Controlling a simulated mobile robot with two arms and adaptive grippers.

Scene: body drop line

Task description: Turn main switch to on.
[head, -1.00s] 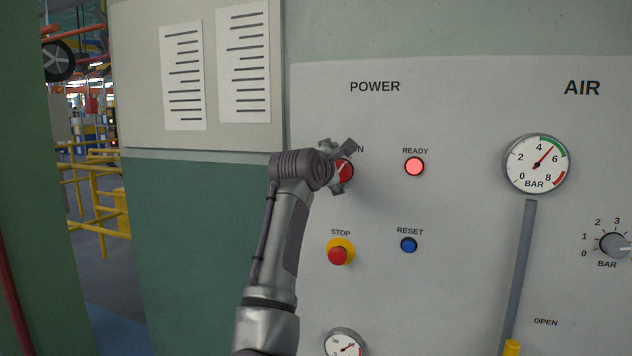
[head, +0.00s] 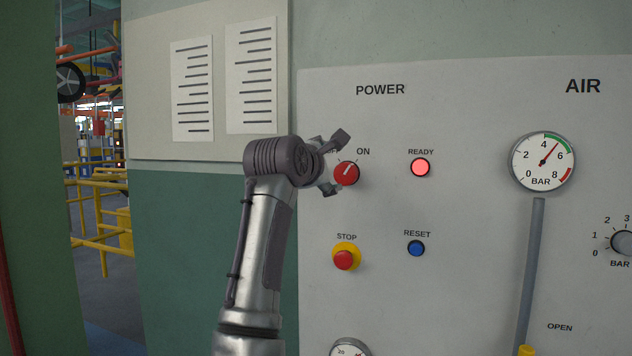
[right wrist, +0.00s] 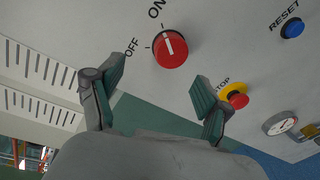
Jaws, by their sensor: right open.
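The main switch is a round red knob (head: 346,174) with a white pointer line, on the grey panel under POWER. In the head view the pointer leans up and right, toward ON. In the right wrist view the knob (right wrist: 170,48) has its white line toward the ON mark. My right gripper (head: 335,162) is open just left of the knob, its fingers apart and empty. The OFF label is mostly hidden behind it. In the right wrist view the gripper (right wrist: 158,80) shows clear space between its fingertips and the knob. My left gripper is not in view.
The READY lamp (head: 420,167) glows red. The red STOP button (head: 344,260) on its yellow collar and the blue RESET button (head: 416,248) are below. A pressure gauge (head: 542,162) and grey pipe (head: 531,270) are at right. Yellow railings (head: 95,215) stand far left.

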